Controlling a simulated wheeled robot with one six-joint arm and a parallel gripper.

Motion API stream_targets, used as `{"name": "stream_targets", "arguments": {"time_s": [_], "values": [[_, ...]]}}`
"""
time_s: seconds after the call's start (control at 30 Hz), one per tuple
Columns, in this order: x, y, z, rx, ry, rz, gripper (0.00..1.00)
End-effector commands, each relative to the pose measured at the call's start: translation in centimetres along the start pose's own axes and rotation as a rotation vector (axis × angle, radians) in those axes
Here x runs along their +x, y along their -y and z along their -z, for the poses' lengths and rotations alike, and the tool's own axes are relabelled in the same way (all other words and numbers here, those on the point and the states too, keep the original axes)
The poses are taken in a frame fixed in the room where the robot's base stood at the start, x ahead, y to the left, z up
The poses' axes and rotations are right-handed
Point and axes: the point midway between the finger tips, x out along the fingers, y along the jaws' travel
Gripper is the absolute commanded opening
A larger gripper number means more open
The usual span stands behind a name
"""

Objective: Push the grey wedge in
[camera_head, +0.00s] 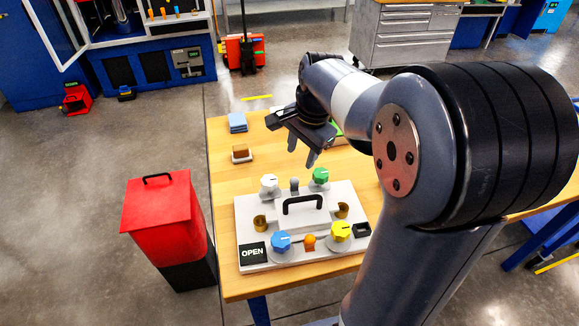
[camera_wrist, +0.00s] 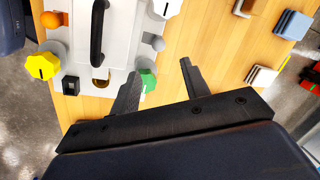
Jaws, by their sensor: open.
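The grey wedge (camera_head: 294,185) sits at the back edge of a pale grey panel box (camera_head: 245,207), between a white knob (camera_head: 268,183) and a green knob (camera_head: 320,176). In the wrist view the grey wedge (camera_wrist: 153,41) shows as a small rounded grey piece beside the lid. How far it stands out, I cannot tell. An orange wedge (camera_head: 309,243) is on the front side. My gripper (camera_head: 301,152) is open and empty, above and behind the box near the green knob. In the wrist view its fingers (camera_wrist: 160,70) point toward the grey wedge, apart from it.
The lid has a black handle (camera_head: 303,203). Blue (camera_head: 281,242) and yellow (camera_head: 340,231) knobs are at the front, with an OPEN sign (camera_head: 253,253). A brown-topped block (camera_head: 241,153) and blue pads (camera_head: 237,122) lie behind. A red bin (camera_head: 160,205) stands left of the table.

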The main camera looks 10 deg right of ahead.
Motion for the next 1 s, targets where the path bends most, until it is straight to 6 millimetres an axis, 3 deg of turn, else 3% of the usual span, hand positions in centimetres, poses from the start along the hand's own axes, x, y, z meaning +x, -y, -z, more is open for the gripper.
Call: {"name": "stream_targets", "arguments": {"time_s": [0.5, 0.7, 1.0], "values": [[8.7, -0.1, -0.1, -0.002, 0.003, -0.004, 0.44], [10.2, 0.0, -0.1, -0.003, 0.001, 0.000, 0.44], [10.4, 0.0, -0.1, -0.004, 0.000, 0.000, 0.44]]}}
